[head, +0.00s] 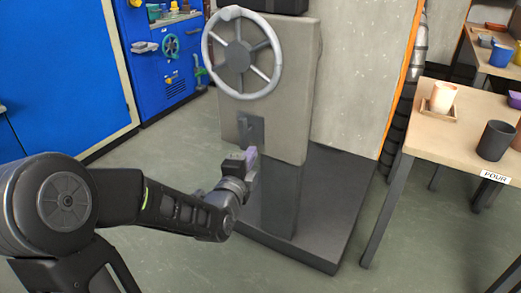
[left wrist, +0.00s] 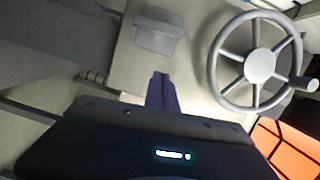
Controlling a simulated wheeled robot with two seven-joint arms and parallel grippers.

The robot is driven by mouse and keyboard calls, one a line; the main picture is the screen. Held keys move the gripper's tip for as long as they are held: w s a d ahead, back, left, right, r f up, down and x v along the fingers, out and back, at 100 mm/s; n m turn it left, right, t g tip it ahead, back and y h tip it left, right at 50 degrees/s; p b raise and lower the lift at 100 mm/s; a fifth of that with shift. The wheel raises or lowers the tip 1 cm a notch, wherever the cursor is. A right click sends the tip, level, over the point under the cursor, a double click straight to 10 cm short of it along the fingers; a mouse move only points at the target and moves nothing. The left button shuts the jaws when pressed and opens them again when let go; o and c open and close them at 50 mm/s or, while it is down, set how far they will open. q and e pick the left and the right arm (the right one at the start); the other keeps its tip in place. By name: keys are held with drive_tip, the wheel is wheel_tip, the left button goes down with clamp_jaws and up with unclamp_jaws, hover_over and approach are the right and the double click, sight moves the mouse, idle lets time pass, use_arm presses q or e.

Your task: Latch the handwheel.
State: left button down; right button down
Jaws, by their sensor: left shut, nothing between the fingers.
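The handwheel (head: 238,57) is a pale grey spoked ring on the upper front of a grey pedestal (head: 290,75). In the left wrist view the handwheel (left wrist: 260,66) is at the right, with a dark knob (left wrist: 304,83) on its rim. Below the wheel, a small dark grey latch piece (head: 250,131) sits on the pedestal front; in the left wrist view the latch piece (left wrist: 158,35) is a grey block near the top. My left gripper (head: 251,157) is just below the latch in the head view. Its purple fingers (left wrist: 162,90) are shut and empty, apart from the latch. My right gripper is not in view.
The pedestal stands on a dark base plate (head: 330,225). A wooden table (head: 440,130) with cups and a "POUR" label stands at the right. Blue cabinets (head: 70,70) are at the back left. The floor (head: 185,140) left of the pedestal is clear.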

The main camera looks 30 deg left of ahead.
sight(248, 131)
use_arm(q)
drive_tip(key=shift+a+r, duration=0.15)
drive_tip(key=shift+r, duration=0.1)
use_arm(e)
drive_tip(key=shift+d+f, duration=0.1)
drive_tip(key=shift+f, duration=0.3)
